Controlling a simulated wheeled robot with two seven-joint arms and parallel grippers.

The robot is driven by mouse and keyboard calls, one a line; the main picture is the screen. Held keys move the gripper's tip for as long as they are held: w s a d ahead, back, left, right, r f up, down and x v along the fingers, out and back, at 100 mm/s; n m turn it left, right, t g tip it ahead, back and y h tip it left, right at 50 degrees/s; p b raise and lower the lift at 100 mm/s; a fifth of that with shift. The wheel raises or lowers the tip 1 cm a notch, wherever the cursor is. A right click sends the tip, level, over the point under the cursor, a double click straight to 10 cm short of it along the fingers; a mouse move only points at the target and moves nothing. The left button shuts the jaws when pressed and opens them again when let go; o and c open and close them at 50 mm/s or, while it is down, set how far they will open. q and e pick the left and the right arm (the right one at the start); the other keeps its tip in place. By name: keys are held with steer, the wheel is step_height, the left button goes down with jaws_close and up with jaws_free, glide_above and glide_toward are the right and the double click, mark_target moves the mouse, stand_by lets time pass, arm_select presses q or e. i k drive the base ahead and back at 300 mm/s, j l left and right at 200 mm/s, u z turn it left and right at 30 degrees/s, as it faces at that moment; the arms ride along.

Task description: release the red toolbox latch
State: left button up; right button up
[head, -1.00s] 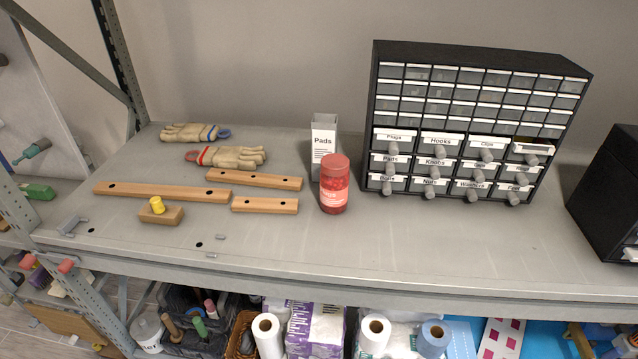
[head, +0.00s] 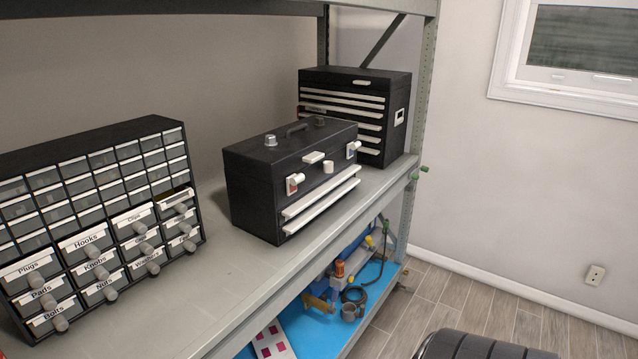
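The left latch (head: 294,183) shows a small red patch, and the right latch (head: 353,149) shows a small bluish patch. Both look closed against the front, though they are small here. A white piece (head: 314,157) sits between them near the lid edge, with two white drawer strips below. Neither of my grippers is in view.
A small-parts drawer cabinet (head: 95,165) stands at the left. A black drawer chest (head: 352,82) stands behind the toolbox, near the rack's right post (head: 425,110). The shelf (head: 215,290) in front of the toolbox is clear. A dark ribbed object (head: 480,345) is at the bottom right.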

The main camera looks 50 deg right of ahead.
mark_target(292, 181)
steer(key=z, duration=1.5)
